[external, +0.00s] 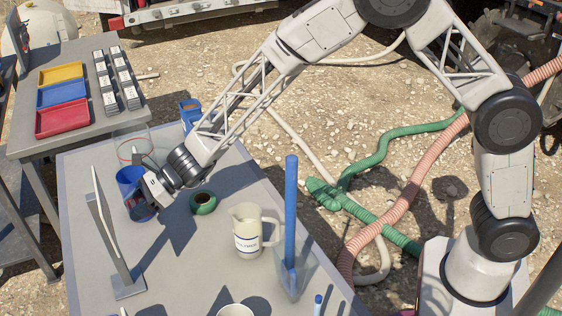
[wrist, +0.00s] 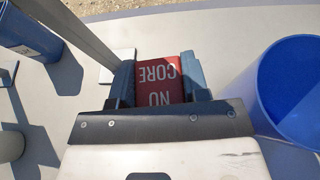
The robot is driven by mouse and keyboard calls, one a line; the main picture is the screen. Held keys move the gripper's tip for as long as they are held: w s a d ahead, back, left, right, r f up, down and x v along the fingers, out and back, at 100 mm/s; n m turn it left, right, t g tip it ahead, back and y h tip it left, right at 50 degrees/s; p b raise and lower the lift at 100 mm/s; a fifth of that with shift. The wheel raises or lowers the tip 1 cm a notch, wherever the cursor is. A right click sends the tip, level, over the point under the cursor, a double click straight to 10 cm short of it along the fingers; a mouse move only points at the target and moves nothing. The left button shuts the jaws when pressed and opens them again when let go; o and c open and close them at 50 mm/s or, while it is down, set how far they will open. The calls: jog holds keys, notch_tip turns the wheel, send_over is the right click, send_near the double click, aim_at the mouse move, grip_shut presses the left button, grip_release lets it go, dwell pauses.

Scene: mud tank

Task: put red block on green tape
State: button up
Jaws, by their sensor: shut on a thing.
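A red block (wrist: 160,82) with white lettering sits between the two fingers of my gripper (wrist: 160,88) in the wrist view. My gripper is shut on it. In the external view my gripper (external: 146,205) is low over the left part of the grey table, beside a blue cup (external: 127,175), and the block is mostly hidden there. The green tape (external: 203,202) is a roll lying flat on the table, to the right of my gripper and apart from it. The tape cannot be made out in the wrist view.
The blue cup also stands close at the right in the wrist view (wrist: 295,90). A grey upright stand (external: 113,240) is in front of my gripper. A cream pitcher (external: 248,235) and a clear container with a blue rod (external: 291,205) stand right of the tape.

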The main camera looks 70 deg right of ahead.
jog(key=s+d+f, duration=0.1)
jog(key=s+d, duration=0.8)
jog(key=s, duration=0.3)
jog(key=s+d+m+t+h, duration=0.1)
jog(key=s+d, duration=0.8)
jog(key=s, duration=0.3)
jog(key=shift+s+f, duration=0.2)
jog(key=shift+f, duration=0.15)
jog(key=shift+w, duration=0.1)
send_over(200, 199)
jog(key=shift+a+f, duration=0.1)
jog(key=shift+f, duration=0.65)
jog(key=shift+f, duration=0.1)
jog(key=shift+f, duration=1.7)
jog(key=shift+f, duration=0.15)
